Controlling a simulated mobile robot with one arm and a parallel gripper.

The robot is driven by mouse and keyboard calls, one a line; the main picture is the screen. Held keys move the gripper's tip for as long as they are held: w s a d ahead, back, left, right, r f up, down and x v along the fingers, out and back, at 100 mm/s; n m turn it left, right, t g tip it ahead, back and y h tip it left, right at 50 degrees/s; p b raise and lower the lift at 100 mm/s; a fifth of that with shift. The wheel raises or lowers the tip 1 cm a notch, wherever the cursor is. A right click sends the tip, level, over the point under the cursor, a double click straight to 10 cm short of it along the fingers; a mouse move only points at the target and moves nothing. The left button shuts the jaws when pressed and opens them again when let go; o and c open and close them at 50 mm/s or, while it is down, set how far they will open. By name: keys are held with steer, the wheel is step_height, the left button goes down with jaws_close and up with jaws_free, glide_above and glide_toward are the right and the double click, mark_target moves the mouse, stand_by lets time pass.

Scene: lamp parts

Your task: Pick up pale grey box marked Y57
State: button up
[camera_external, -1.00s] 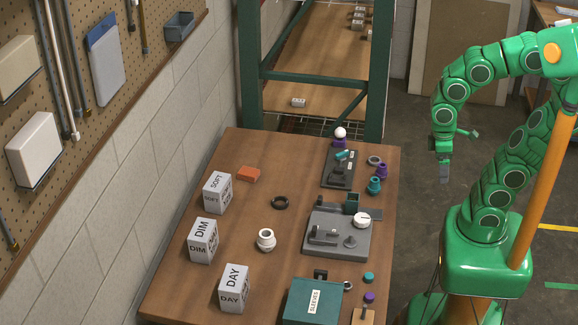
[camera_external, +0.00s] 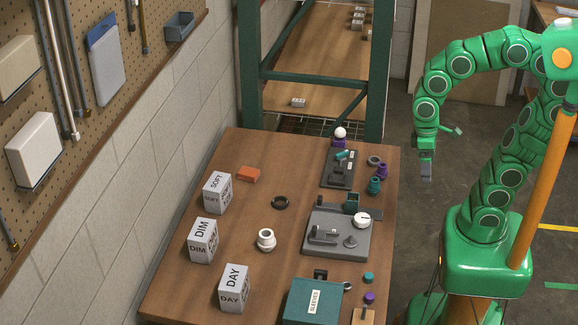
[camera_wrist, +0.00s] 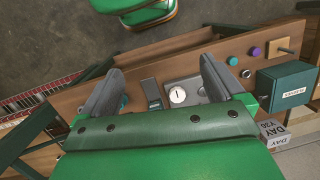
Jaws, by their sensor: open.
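Three pale grey boxes stand along the left side of the wooden table: SOFT (camera_external: 217,193), DIM (camera_external: 203,241) and DAY (camera_external: 234,288). No Y57 mark can be read on any of them. Small pale boxes also sit on the rack, one near its front (camera_external: 298,102) and several at the back (camera_external: 358,19), too small to read. My gripper (camera_external: 426,174) hangs beyond the table's right edge, away from all boxes. In the wrist view my gripper (camera_wrist: 160,68) is open and empty. The DAY box (camera_wrist: 277,136) shows at lower right there, partly cut off by my gripper body.
On the table (camera_external: 170,291) are a teal SLEEVES box (camera_external: 313,301), a grey fixture (camera_external: 337,235), a white jar (camera_external: 266,239), a black ring (camera_external: 280,202) and an orange block (camera_external: 248,174). A green rack (camera_external: 250,85) stands behind. A pegboard wall is at left.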

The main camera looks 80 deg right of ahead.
steer(key=w+a+r+m+y, duration=0.15)
steer(key=w+a, duration=0.25)
steer(key=w, duration=0.5)
steer(key=w+a+r+m+y, duration=0.1)
steer(key=w+a+m+y, duration=0.15)
steer(key=w, duration=0.65)
steer(key=m+t+y, duration=0.1)
steer(key=m+y, duration=0.5)
steer(key=m, duration=0.3)
glide_above(205, 224)
steer(key=s+d, duration=0.4)
steer(key=s, duration=0.7)
step_height(205, 224, down, 9)
steer(key=shift+w+d+f+m+t+y, duration=0.2)
steer(key=shift+w+f+m+y, duration=0.35)
steer(key=shift+w+f, duration=1.3)
steer(key=shift+w+d+f+m+t+y, duration=0.25)
steer(key=shift+w+f+m, duration=0.55)
steer(key=shift+w+f, duration=0.95)
steer(key=shift+w+d+f+m+t+y, duration=0.15)
steer(key=shift+w+f+m+y, duration=0.4)
steer(key=shift+w+f, duration=1.3)
steer(key=shift+x, duration=3.9)
steer(key=shift+w+r, duration=0.1)
steer(key=shift+r, duration=0.1)
steer(key=c, duration=1.1)
steer(key=shift+r, duration=0.1)
steer(key=shift+c, duration=0.2)
